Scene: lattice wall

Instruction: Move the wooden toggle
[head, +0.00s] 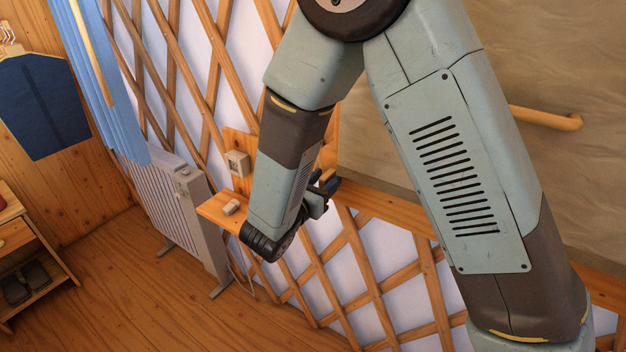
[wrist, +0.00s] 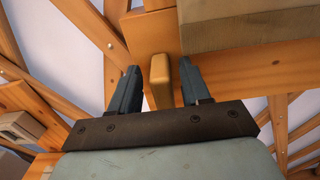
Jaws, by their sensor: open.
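The wooden toggle (wrist: 160,78) is a small upright tan bar with rounded ends, on a wooden board in the wrist view. My gripper (wrist: 159,72) is open, with one dark finger on each side of the toggle. A gap shows between the toggle and each finger, so neither touches it. The toggle's lower end is hidden behind the gripper's dark front plate. In the head view my gripper (head: 325,185) is at the lattice wall, at the wooden frame's corner; my arm and fingers leave the toggle hard to make out there.
A white radiator (head: 172,205) stands further left. A thick beige panel (wrist: 250,22) is right of the toggle.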

